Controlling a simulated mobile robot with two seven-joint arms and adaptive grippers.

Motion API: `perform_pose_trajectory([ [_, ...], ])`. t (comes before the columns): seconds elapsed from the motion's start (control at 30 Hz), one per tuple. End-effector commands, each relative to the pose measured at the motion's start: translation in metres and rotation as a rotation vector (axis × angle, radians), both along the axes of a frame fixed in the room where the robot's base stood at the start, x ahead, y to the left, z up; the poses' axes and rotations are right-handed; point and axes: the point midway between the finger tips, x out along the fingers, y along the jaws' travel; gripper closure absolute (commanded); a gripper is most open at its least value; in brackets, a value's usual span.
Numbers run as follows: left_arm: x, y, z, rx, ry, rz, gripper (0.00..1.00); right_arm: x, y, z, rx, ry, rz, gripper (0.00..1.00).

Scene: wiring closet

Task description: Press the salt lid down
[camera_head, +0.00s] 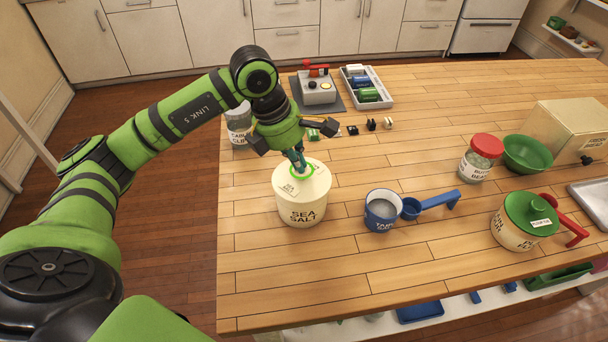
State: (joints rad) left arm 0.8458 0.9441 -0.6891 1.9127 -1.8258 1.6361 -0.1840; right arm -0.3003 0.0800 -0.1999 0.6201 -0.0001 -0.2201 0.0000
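The cream sea salt canister (302,210) stands upright on the wooden counter, with its lettering facing me. Its pale lid (318,182) is on top, with a bright green ring and small labels. A teal upright piece (297,158) rises at the ring; I cannot tell what it belongs to. My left gripper (296,137) is directly above the lid, pointing down, with its dark fingers spread to either side of the teal piece. It appears open. Whether it touches the lid is unclear. My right gripper is not in view.
A red-lidded jar (480,158), green bowl (528,155) and green-lidded pot (523,222) are farther right.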

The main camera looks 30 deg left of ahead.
Motion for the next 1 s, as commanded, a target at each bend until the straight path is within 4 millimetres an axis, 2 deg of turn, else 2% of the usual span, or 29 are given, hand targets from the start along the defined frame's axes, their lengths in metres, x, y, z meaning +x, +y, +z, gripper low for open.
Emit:
perform_pose_trajectory([
  [0.03,-0.003,-0.001,-0.004,0.002,0.015,-0.003,1.00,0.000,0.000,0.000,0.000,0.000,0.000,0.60],
  [0.17,-0.002,0.000,0.004,0.003,0.013,-0.003,1.00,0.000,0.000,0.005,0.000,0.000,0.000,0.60],
  [0.77,0.000,0.000,0.067,0.000,0.001,-0.001,1.00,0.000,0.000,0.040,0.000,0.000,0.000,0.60],
  [1.0,0.000,0.000,0.070,0.000,0.001,0.000,1.00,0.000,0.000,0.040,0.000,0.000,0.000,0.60],
])
